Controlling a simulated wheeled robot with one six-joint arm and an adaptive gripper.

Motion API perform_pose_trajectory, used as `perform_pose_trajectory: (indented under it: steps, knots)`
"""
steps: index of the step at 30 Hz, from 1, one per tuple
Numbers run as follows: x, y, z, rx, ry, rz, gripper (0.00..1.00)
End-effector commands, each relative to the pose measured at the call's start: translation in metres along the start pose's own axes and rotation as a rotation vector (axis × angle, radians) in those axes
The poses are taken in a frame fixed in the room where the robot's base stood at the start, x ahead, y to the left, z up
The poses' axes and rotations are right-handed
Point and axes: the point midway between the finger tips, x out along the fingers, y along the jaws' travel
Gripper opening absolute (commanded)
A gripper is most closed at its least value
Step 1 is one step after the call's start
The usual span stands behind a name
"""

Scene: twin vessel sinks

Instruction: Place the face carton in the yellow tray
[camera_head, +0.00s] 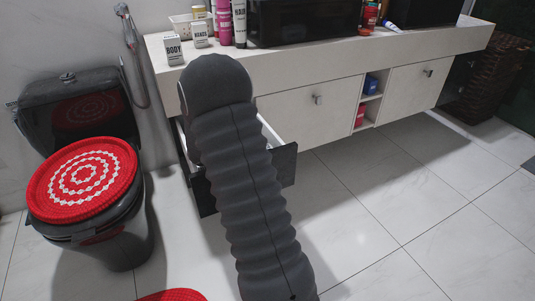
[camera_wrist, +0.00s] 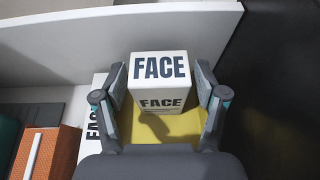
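The face carton (camera_wrist: 161,67) is a white box with dark FACE lettering on two sides. In the wrist view it stands between the two fingers of my gripper (camera_wrist: 161,80). The fingers lie very close to its sides; I cannot tell whether they press on it. The yellow tray (camera_wrist: 150,150) shows under and in front of the carton, with a shadow on it. I cannot tell whether the carton touches the tray. A second white box marked FACE (camera_wrist: 93,122) is left of my left finger, partly hidden. In the head view my arm hides the gripper, carton and tray.
An orange box (camera_wrist: 48,150) lies at the lower left of the wrist view, near a pale wall (camera_wrist: 180,28). In the head view a drawer (camera_head: 284,162) stands open under the counter (camera_head: 300,58), which holds several bottles and boxes. A toilet (camera_head: 82,125) is at left.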

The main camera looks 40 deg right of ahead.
Motion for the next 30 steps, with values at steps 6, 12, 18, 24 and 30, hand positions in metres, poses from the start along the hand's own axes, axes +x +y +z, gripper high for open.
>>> perform_pose_trajectory:
  steps: [6, 12, 18, 24, 30]
  knots:
    - [0.0, 0.0, 0.0, 0.0, 0.0, 0.0, 0.76]
    - [-0.008, 0.001, 0.003, 0.0, -0.001, 0.003, 0.76]
    - [-0.039, 0.001, 0.003, 0.0, -0.001, 0.004, 0.76]
    - [-0.066, 0.001, 0.003, 0.0, -0.001, 0.002, 0.76]
    - [-0.076, 0.0, 0.003, 0.0, 0.0, 0.0, 0.76]
